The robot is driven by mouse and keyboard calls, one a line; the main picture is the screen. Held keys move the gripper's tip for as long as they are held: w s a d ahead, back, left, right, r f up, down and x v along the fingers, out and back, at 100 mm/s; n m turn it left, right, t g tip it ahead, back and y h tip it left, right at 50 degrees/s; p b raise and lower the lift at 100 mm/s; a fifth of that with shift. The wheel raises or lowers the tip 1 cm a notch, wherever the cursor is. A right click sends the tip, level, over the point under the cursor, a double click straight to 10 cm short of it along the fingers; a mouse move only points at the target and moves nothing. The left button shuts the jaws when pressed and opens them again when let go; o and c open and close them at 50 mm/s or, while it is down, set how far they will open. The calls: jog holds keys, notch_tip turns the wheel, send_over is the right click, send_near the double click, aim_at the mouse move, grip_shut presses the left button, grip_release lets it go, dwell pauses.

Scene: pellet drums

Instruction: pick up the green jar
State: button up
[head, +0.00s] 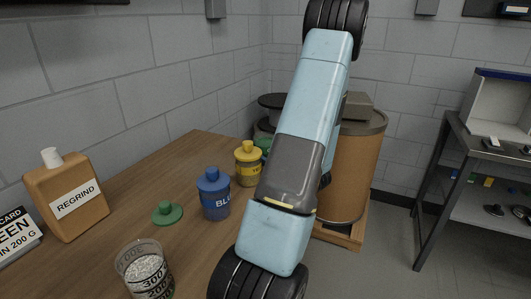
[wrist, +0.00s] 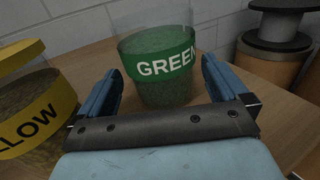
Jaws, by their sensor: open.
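The green jar (wrist: 168,92) stands upright on the wooden table in the wrist view, with a green band reading GREEN and a clear upper wall. Its top is cut off by the frame edge. My gripper (wrist: 161,72) is open, with one blue finger on each side of the jar and visible gaps; the jar is in front of the palm. In the head view my arm covers the gripper and most of that area. A green patch (head: 263,143) shows beside the arm there, too little to identify surely.
A yellow jar (wrist: 30,105) stands close to the left of my gripper. The head view shows a blue jar (head: 215,195), a loose green lid (head: 168,213), a beaker of pellets (head: 146,272) and a REGRIND bottle (head: 68,200). A brown drum (head: 350,170) stands beyond the table.

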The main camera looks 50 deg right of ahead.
jog(key=w, duration=0.5)
jog(key=shift+d, duration=0.4)
jog(key=shift+c, duration=0.5)
jog(key=c, duration=1)
jog(key=shift+r, duration=0.1)
